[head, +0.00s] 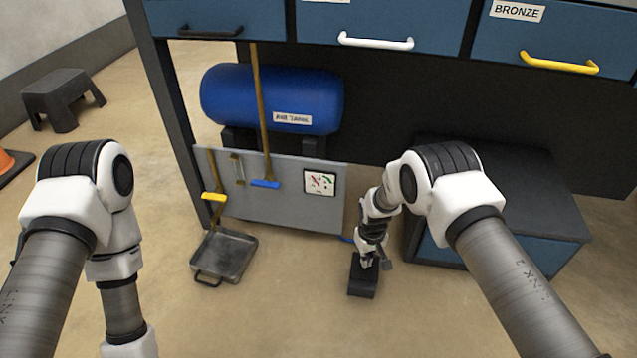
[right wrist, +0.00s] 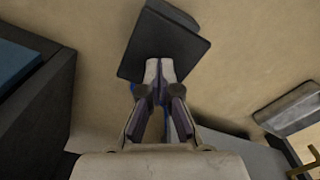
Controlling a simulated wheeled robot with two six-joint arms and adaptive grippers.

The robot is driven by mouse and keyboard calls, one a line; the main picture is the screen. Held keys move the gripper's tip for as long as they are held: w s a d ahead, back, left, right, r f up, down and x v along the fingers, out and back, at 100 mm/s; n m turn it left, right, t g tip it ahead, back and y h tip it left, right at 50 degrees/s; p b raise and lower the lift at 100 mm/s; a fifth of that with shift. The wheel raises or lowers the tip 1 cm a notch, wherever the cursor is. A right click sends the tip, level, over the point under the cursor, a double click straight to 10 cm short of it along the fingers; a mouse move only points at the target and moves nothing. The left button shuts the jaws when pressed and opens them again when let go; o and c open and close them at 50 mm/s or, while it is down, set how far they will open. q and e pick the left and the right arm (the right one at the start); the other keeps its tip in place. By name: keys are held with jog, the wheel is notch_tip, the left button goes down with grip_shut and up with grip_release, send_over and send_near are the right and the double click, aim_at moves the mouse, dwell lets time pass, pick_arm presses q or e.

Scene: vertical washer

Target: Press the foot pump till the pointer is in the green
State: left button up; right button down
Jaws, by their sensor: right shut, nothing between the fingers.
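The foot pump (head: 362,284) is a small black pedal on the floor in front of the cabinet. My right gripper (head: 368,264) is over its back part, pointing down. In the right wrist view the shut, empty fingertips (right wrist: 160,72) overlap the edge of the dark pedal (right wrist: 160,42); I cannot tell whether they touch it. The gauge (head: 320,182) is a white square with red and green marks on the grey panel; its pointer is too small to read. My left arm shows at the left, but its gripper is out of view.
A blue air tank (head: 272,98) lies behind the grey panel (head: 270,208). A broom (head: 262,120) leans there, and a dustpan (head: 226,257) lies on the floor to the left. A dark cabinet (head: 500,190) stands right of the pump. Floor in front is clear.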

dwell(0.3)
